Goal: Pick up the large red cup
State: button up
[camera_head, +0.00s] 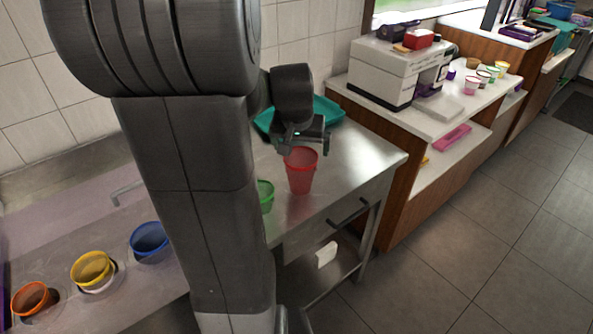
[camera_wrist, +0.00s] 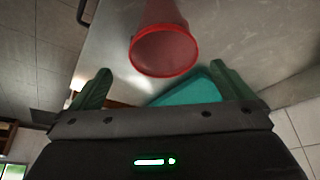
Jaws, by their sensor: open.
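The large red cup (camera_head: 301,174) stands upright on the steel table, close to its front right part. My gripper (camera_head: 301,141) is just above and behind the cup's rim in the head view. In the wrist view the red cup (camera_wrist: 165,45) shows with its round mouth toward the camera, ahead of and between the two fingers. The fingers of my gripper (camera_wrist: 160,88) are spread wide with nothing between them, and the cup's rim lies a little beyond their tips.
A green cup (camera_head: 265,196) stands left of the red cup, partly hidden by my arm. A teal tray (camera_head: 325,108) lies behind it. Blue (camera_head: 149,240), yellow (camera_head: 91,268) and orange (camera_head: 32,299) cups sit at the left. The steel table (camera_head: 352,160) is bare right of the red cup.

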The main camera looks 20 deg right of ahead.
aim_at(301, 163)
jog(key=shift+a+p+x, duration=0.15)
jog(key=shift+p+x, duration=0.1)
jog(key=shift+x, duration=2.2)
jog(key=shift+a+p+x, duration=0.1)
jog(key=shift+p+x, duration=0.1)
jog(key=shift+x, duration=2.25)
jog(key=c, duration=0.9)
